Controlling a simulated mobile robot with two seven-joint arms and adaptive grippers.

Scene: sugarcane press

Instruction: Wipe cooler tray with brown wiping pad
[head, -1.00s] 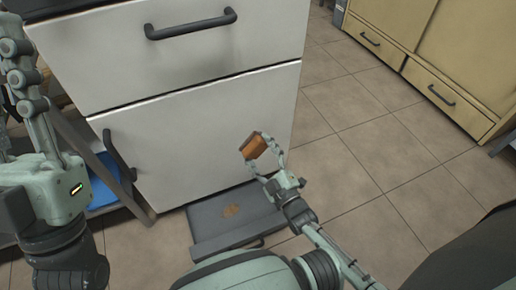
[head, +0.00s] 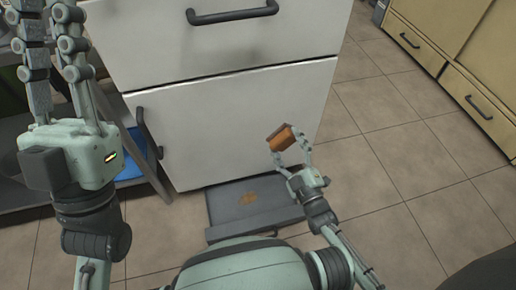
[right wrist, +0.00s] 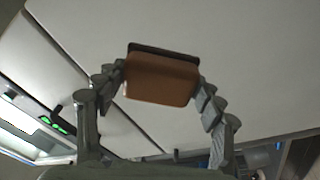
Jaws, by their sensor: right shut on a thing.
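The brown wiping pad (head: 284,138) is held between the fingertips of my right gripper (head: 291,152), raised in front of the white cabinet. The pad also shows in the right wrist view (right wrist: 160,80), pinched at both sides, with a dark layer along one edge. The grey cooler tray (head: 222,211) lies low at the foot of the cabinet, left of and below the pad in the head view. A brown stain (head: 248,197) is on the tray. The pad is apart from the tray. My left gripper (head: 52,35) is raised at the left; its fingertips are cut off.
The white cabinet (head: 240,115) with dark handles (head: 232,15) stands directly behind the tray. A metal shelf frame with a blue item (head: 130,168) is at the left. Yellow cabinets (head: 465,60) stand at the far right. Tiled floor (head: 400,150) is clear on the right.

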